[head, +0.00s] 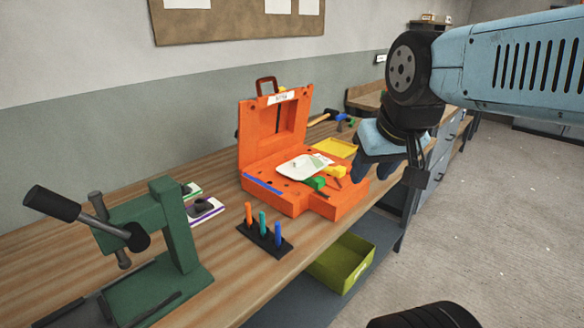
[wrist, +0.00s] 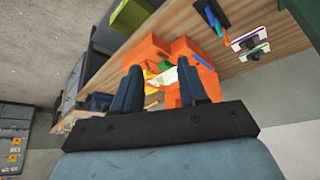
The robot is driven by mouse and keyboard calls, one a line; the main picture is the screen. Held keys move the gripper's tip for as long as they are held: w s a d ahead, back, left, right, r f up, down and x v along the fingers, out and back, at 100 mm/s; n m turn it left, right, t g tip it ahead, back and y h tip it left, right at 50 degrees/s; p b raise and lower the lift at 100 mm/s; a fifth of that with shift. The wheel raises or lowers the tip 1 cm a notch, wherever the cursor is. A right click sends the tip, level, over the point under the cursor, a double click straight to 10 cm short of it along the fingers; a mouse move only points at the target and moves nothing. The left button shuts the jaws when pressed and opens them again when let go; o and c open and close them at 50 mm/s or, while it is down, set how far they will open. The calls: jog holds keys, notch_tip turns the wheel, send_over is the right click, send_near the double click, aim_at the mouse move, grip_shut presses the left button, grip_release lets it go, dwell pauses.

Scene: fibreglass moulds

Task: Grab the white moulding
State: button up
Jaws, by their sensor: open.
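The white moulding (head: 303,165) is a flat, pale, rounded piece lying in the open orange case (head: 275,196) on the wooden bench. In the wrist view the white moulding (wrist: 188,80) shows just left of the right finger, which partly hides it. My gripper (head: 375,172) is to the right of the case and apart from the moulding. In the wrist view my gripper (wrist: 160,88) has its two dark blue fingers spread, with nothing held between them.
A green block (head: 316,183) and a yellow piece (head: 337,171) lie beside the moulding. The case's raised lid (head: 262,125) stands behind. A yellow tray (head: 335,148), a rack of coloured pegs (head: 265,240) and a green press (head: 165,235) share the bench.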

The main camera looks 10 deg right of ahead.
jog(key=shift+o, duration=0.9)
jog(key=shift+w, duration=0.1)
jog(key=shift+o, duration=0.8)
jog(key=shift+w+a+f, duration=0.1)
jog(key=shift+w, duration=0.1)
jog(key=o, duration=0.6)
jog(key=w+a+f+m+y, duration=0.1)
jog(key=w+m, duration=0.1)
jog(key=w+a+f+m+g+y, duration=0.1)
jog(key=w+a+m, duration=0.1)
jog(key=w, duration=0.1)
jog(key=w+a+f+m+y, duration=0.1)
jog(key=w, duration=0.1)
jog(key=shift+w+a+m+g+y, duration=0.3)
jog(key=shift+w+a+m+g, duration=0.05)
jog(key=shift+a+m+g, duration=0.05)
jog(key=m+t+y, duration=0.4)
jog(key=m+t, duration=0.3)
jog(key=m, duration=1.6)
send_near(302, 160)
jog(key=v, duration=0.5)
jog(key=shift+s, duration=0.5)
jog(key=shift+w+f, duration=0.25)
jog(key=shift+w, duration=0.05)
jog(key=x, duration=1.3)
jog(key=shift+w+a+r, duration=0.1)
jog(key=shift+w+r, duration=0.05)
